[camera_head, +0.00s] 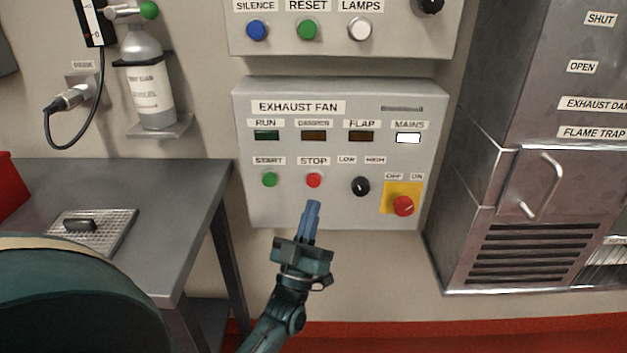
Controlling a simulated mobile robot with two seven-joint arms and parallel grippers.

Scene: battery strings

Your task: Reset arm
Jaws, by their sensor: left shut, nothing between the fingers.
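My left gripper (313,207) has its blue fingers shut with nothing between them. It points up in front of the lower part of the grey EXHAUST FAN panel (270,210), just below the red STOP button (314,180). I cannot tell whether the fingertips touch the panel, but the button shows clear above them. The green START button (269,179) is to the left. A black LOW/HIGH knob (360,186) and a red OFF/ON switch (403,206) on a yellow plate are to the right. The MAINS lamp (408,138) is bright white; RUN, DAMPER and FLAP look dark. My right gripper is out of view.
A grey metal table (185,210) at the left bears a perforated plate (112,226) with a dark handle. A gas bottle (150,90) hangs on the wall above it. A metal cabinet (470,150) with a handle stands at the right. Another button panel (330,45) is above.

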